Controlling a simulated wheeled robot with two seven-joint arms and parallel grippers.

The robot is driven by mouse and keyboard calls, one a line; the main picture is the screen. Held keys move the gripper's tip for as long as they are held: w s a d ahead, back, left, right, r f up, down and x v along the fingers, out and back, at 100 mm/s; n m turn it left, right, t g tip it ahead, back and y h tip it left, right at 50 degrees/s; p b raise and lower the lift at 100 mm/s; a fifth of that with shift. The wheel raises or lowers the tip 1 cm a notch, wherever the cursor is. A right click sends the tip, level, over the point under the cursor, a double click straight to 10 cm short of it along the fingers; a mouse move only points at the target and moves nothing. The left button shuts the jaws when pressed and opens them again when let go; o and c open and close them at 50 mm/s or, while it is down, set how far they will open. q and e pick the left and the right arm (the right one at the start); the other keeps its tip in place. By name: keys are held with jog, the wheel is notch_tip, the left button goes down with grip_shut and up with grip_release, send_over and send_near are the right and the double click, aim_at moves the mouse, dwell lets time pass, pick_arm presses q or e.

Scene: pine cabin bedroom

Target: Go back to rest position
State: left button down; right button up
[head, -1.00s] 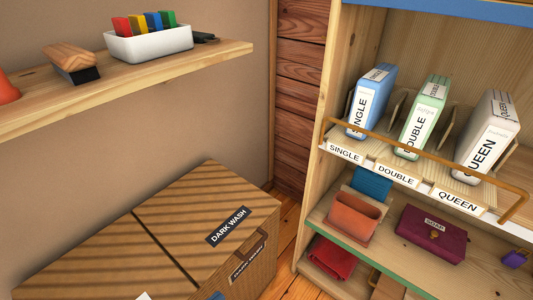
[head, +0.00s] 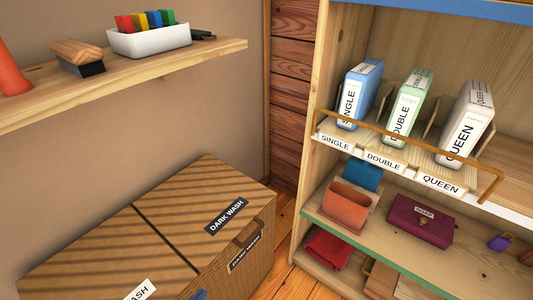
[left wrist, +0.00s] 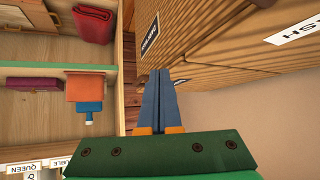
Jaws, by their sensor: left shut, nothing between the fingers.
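My left gripper (left wrist: 160,76) shows in the left wrist view with its two blue-grey fingers together and nothing between them. Its fingers point toward the wooden hamper and the floor by the open shelf. In the head view only a small blue bit of it (head: 199,295) shows at the bottom edge, in front of the hamper (head: 165,235). I cannot tell the gap between fingers and hamper. My right gripper is in neither view.
An open shelf (head: 311,150) at right holds SINGLE (head: 359,95), DOUBLE (head: 408,110) and QUEEN (head: 468,125) packs behind a rail. A wall shelf (head: 130,75) at upper left holds a brush (head: 77,56) and white tray (head: 150,41).

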pick_arm(q)
jog(key=s+g+y, duration=0.2)
jog(key=s+g, duration=0.4)
jog(key=s, duration=0.3)
jog(key=s+a+f+g+p, duration=0.1)
jog(key=s+f+g+p, duration=0.15)
jog(key=f+p, duration=0.65)
jog(key=s+a+f, duration=0.2)
jog(key=s+f, duration=0.6)
jog(key=s, duration=0.3)
jog(key=shift+s, duration=0.35)
jog(key=shift+f, duration=0.1)
